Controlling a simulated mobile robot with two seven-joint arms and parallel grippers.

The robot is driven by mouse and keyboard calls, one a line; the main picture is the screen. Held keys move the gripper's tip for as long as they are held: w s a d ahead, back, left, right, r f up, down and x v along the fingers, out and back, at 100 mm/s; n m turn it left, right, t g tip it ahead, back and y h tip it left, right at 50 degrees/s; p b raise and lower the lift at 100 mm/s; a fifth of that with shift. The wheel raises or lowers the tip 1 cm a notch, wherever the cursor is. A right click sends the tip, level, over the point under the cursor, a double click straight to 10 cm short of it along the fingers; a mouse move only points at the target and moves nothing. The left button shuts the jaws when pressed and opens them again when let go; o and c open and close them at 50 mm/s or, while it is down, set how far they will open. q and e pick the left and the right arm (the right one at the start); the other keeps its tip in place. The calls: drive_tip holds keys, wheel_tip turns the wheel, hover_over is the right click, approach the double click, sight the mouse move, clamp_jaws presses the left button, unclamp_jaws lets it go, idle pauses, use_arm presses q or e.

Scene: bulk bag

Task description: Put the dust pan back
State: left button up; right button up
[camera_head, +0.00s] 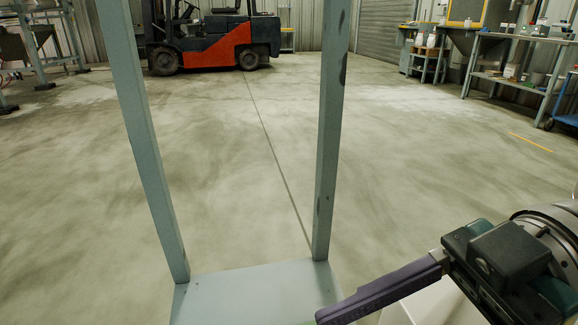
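My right gripper (448,262) comes in from the lower right, dark with green parts. A long dark purple bar (385,290) runs from its front down to the left, over the right edge of a blue-grey plate. I cannot tell whether this bar is a held handle or part of the gripper. Its far end, with a small green spot, is cut off by the bottom edge. No pan-shaped part of a dust pan can be made out. My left gripper is not in view.
Two blue-grey posts (150,140) rise from the plate (255,292) close in front of me. A red and black forklift (210,42) stands at the back. Cluttered workbenches (505,75) line the right, with a blue cart (567,118) at the edge. The middle floor is clear.

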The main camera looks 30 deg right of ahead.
drive_tip(key=s+f+m+h, duration=0.2)
drive_tip(key=f+h, duration=0.1)
drive_tip(key=s+f+m+g+h, duration=0.1)
drive_tip(key=f+m+h, duration=0.2)
drive_tip(key=s+d+f+m+h, duration=0.1)
drive_tip(key=s+f+m+h, duration=0.1)
drive_tip(key=f+m+h, duration=0.1)
drive_tip(key=shift+s+f+h, duration=0.1)
drive_tip(key=shift+s+h, duration=0.2)
drive_tip(key=shift+h, duration=0.2)
drive_tip(key=d+m+h, duration=0.1)
drive_tip(key=d+r+m+h, duration=0.1)
drive_tip(key=m, duration=0.1)
drive_tip(key=w+d+r+m+t+h, duration=0.1)
drive_tip(key=m, duration=0.1)
drive_tip(key=shift+w+d+h, duration=0.1)
drive_tip(key=shift+d+h, duration=0.2)
drive_tip(key=shift+d, duration=0.05)
drive_tip(key=shift+r, duration=0.1)
wheel_tip(320, 180, up, 76)
drive_tip(key=p, duration=7.6)
